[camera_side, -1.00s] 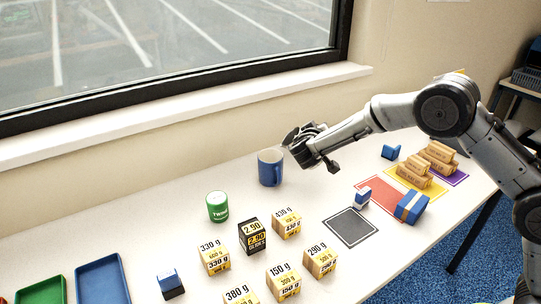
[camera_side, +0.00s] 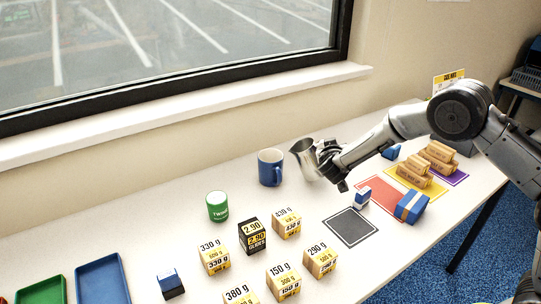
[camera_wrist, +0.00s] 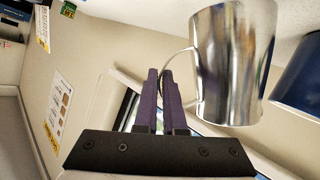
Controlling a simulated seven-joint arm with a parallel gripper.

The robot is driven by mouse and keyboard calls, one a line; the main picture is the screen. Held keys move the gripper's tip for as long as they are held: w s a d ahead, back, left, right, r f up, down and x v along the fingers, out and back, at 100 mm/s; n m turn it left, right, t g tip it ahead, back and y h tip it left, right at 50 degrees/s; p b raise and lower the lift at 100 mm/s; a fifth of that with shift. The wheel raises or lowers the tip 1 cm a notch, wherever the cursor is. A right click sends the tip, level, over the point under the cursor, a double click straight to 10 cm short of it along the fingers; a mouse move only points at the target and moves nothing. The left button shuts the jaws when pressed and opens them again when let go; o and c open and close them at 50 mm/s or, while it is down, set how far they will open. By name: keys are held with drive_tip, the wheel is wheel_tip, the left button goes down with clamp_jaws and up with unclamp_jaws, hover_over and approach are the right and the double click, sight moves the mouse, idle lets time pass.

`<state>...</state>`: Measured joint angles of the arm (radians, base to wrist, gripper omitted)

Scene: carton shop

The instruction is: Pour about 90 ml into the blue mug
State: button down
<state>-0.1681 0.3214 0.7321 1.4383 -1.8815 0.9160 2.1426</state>
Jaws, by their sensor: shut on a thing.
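The blue mug (camera_side: 270,168) stands upright on the white table near the window wall. Part of it also shows at the right edge of the wrist view (camera_wrist: 300,78). My gripper (camera_side: 325,160) is to the right of the mug and is shut on the handle of a shiny metal jug (camera_side: 306,158). In the wrist view the jug (camera_wrist: 228,65) is beside my gripper (camera_wrist: 162,85), whose fingers close on its handle. In the side view the jug is tilted slightly, its top leaning left toward the mug, with a small gap between them. Its contents are hidden.
A green tin (camera_side: 217,206) stands left of the mug. Several labelled cartons, such as the black one (camera_side: 252,235), fill the front. A dark mat (camera_side: 350,227) and a red mat (camera_side: 384,196) lie to the right. A blue tray (camera_side: 102,282) is front left.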

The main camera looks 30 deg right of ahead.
drive_tip(key=shift+s+d+f+m+t+y, duration=0.2)
drive_tip(key=shift+s+d+f+m+y, duration=0.15)
drive_tip(key=shift+d+f+m, duration=0.3)
drive_tip(key=shift+s+d+f+m+t+y, duration=0.25)
drive_tip(key=shift+d+f+m+y, duration=0.2)
drive_tip(key=shift+f, duration=0.4)
drive_tip(key=shift+s+d+f+m+t+y, duration=0.15)
drive_tip(key=shift+s+d+f+m+y, duration=0.2)
drive_tip(key=shift+d+f+m, duration=0.35)
